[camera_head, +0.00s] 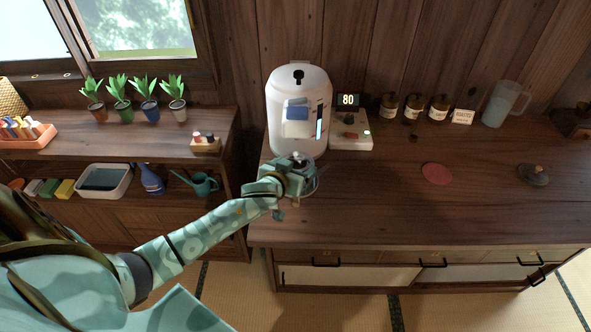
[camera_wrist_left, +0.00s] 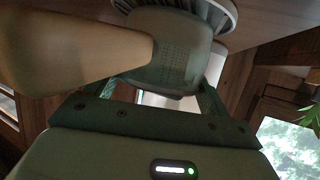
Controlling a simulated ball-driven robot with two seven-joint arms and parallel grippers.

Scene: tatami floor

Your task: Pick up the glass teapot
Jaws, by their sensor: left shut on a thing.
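The glass teapot (camera_head: 314,187) stands on the wooden counter just in front of the white water dispenser, mostly hidden behind my left gripper (camera_head: 296,180). In the left wrist view, the greenish, see-through teapot body (camera_wrist_left: 168,50) with a dotted strainer fills the space beyond the fingers of my left gripper (camera_wrist_left: 158,88). A pale tan rounded part (camera_wrist_left: 70,50) crosses the left of that view, perhaps the teapot's handle. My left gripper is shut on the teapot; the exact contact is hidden. My right gripper is not in view.
The white dispenser (camera_head: 299,85) stands close behind the gripper, with a small device (camera_head: 350,136) and a display reading 80 beside it. Several jars (camera_head: 413,107), a pitcher (camera_head: 502,104), a red mat (camera_head: 437,173) and a dark lid (camera_head: 532,175) are further right. The counter's front middle is clear.

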